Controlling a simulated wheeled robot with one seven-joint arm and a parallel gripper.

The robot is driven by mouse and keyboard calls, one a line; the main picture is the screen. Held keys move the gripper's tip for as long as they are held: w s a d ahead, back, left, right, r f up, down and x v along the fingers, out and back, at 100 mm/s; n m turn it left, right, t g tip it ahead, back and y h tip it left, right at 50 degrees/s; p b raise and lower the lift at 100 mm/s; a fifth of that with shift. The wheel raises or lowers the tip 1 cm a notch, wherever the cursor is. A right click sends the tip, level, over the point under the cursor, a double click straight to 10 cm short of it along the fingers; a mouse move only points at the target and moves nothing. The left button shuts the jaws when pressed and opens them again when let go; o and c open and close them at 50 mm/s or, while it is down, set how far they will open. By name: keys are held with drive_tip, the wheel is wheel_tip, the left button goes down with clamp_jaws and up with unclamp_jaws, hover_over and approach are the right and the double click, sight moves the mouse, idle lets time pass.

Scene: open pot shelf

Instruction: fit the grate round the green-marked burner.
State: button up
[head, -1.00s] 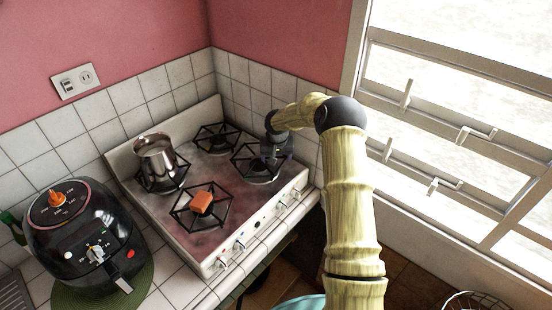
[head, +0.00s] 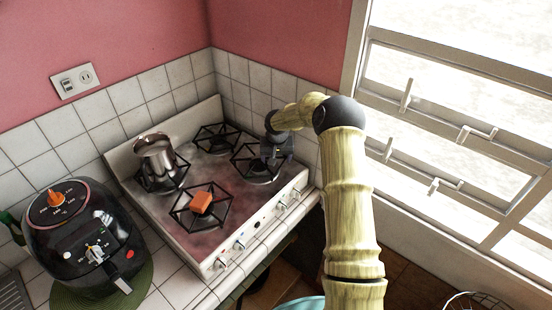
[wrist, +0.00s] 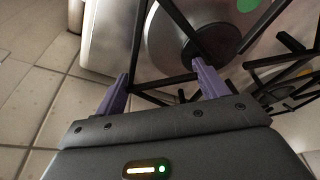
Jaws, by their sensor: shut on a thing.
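My gripper (wrist: 165,78) is shut on a dark bar of the black wire grate (wrist: 179,18), its purple fingers either side. In the head view my gripper (head: 277,155) is low over the stove's right front burner, with the grate (head: 248,165) under and left of it. In the wrist view the grate's bars cross over a round metal burner with a dark cap (wrist: 203,44). A green mark (wrist: 248,4) shows at the top edge, beside this burner. I cannot tell whether the grate rests flat on the stove. My gripper hides part of it.
The stove (head: 190,235) carries other grates. A black air fryer (head: 80,235) stands left. Tiled walls are close behind and right; a window is right.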

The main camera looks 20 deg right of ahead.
drive_tip(key=shift+s+d+f, duration=0.1)
drive_tip(key=shift+s+f, duration=0.2)
drive_tip(key=shift+f, duration=0.3)
drive_tip(key=o, duration=1.3)
drive_tip(key=shift+s+d, duration=0.1)
drive_tip(key=shift+a, duration=0.25)
drive_tip(key=shift+r, duration=0.1)
drive_tip(key=shift+a+r+b, duration=0.1)
drive_tip(key=shift+r+b, duration=0.4)
drive_tip(key=shift+r, duration=0.05)
drive_tip(key=b+v, duration=0.1)
drive_tip(key=v, duration=0.4)
drive_tip(key=b+v, duration=0.2)
drive_tip(key=v, duration=0.4)
drive_tip(key=d+b+v, duration=0.1)
drive_tip(key=v, duration=0.5)
drive_tip(key=shift+w+r+b, duration=0.15)
drive_tip(key=shift+w+b, duration=0.15)
